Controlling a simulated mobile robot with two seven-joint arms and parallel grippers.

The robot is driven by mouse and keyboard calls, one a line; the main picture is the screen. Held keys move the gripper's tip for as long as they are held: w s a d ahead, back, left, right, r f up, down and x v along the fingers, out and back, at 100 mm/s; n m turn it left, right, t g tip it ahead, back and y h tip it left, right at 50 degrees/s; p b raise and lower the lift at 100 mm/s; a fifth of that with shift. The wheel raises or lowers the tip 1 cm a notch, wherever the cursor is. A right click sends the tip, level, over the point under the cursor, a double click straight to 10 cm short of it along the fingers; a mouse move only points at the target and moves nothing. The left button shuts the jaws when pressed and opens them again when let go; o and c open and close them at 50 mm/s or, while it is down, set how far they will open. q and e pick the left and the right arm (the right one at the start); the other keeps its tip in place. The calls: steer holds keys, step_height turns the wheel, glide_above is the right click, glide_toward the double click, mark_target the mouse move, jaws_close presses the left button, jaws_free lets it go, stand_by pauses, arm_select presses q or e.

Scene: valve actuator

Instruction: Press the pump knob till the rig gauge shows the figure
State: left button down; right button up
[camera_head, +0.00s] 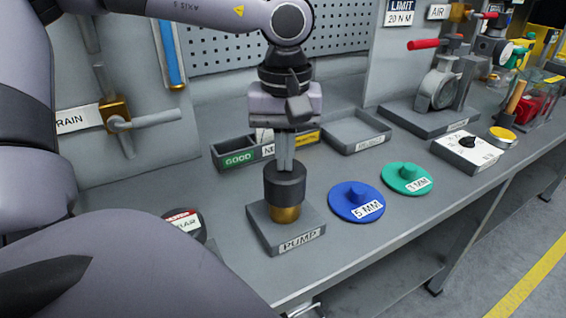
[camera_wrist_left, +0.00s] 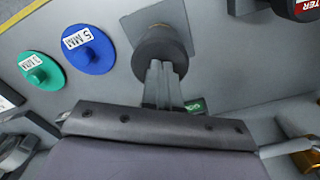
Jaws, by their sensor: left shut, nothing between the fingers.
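The pump (camera_head: 285,228) is a grey square base labelled PUMP with a brass stem and a dark round knob (camera_head: 285,184) on top. My left gripper (camera_head: 284,168) points straight down with its fingers shut and empty, at the knob's top; whether they touch it I cannot tell. In the left wrist view the fingertips (camera_wrist_left: 160,68) overlap the dark knob (camera_wrist_left: 160,45). My right gripper is not in view.
A blue disc marked 5 MM (camera_head: 356,202) and a green disc (camera_head: 407,178) lie right of the pump. Behind stand a GOOD-labelled bin (camera_head: 238,155) and an empty grey tray (camera_head: 357,131). A drain valve (camera_head: 118,121) is on the left panel. The bench's front edge is near.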

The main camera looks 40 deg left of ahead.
arm_select(q)
steer(key=shift+f+b, duration=0.3)
steer(key=shift+f, duration=0.25)
steer(key=shift+f+b, duration=1.2)
steer(key=shift+f, duration=0.2)
steer(key=shift+r, duration=0.2)
steer(key=shift+r+p, duration=2.6)
steer(key=shift+r, duration=0.65)
steer(key=shift+s+f, duration=0.1)
